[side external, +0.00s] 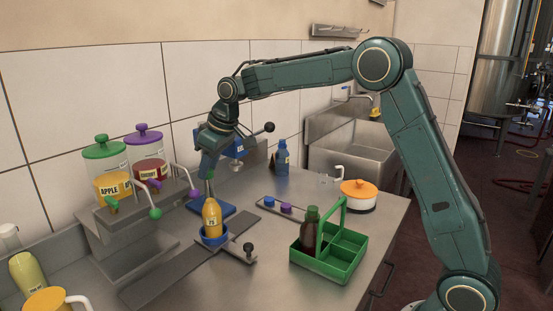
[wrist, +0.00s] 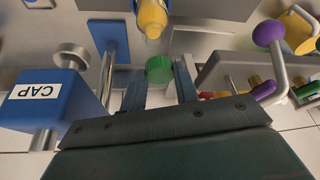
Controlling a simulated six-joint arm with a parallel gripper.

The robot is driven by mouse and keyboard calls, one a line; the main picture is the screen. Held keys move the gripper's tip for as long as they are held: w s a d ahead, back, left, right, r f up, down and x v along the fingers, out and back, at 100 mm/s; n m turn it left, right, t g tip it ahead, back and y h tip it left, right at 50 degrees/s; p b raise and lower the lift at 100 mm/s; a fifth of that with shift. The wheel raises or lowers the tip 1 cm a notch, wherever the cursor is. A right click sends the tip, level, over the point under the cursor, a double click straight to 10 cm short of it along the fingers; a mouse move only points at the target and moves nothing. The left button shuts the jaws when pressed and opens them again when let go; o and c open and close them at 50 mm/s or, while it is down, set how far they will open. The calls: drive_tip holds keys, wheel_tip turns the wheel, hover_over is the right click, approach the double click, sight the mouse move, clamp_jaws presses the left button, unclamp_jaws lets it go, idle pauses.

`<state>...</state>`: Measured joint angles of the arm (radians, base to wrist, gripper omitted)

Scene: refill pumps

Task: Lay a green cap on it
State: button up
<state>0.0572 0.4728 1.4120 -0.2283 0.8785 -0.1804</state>
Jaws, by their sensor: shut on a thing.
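A yellow-orange juice bottle (side external: 212,218) stands upright in a blue holder (side external: 214,239) on a grey slide on the counter. Its upper part shows at the top of the wrist view (wrist: 152,18). My gripper (side external: 208,179) is above and slightly behind the bottle in the side view. In the wrist view my gripper (wrist: 160,74) is shut on a green cap (wrist: 159,69), held between the two fingertips. The cap is apart from the bottle in that picture. Whether it lines up over the bottle's mouth I cannot tell.
A blue box labelled CAP (wrist: 50,97) stands close beside my gripper. Dispensers with green (side external: 103,150) and purple lids stand at left. A rail holds blue and purple caps (side external: 286,208). A green crate (side external: 335,266) holds a brown bottle. An orange-lidded pot (side external: 358,196) stands behind.

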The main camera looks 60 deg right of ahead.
sight(214, 201)
drive_tip(key=shift+d+r, duration=0.2)
drive_tip(key=shift+f, duration=0.1)
drive_tip(key=shift+f, duration=1.45)
drive_tip(key=shift+f, duration=0.25)
drive_tip(key=shift+f, duration=0.25)
drive_tip(key=shift+f, duration=0.55)
idle(1.4)
drive_tip(key=o, duration=0.9)
drive_tip(key=shift+c, duration=0.2)
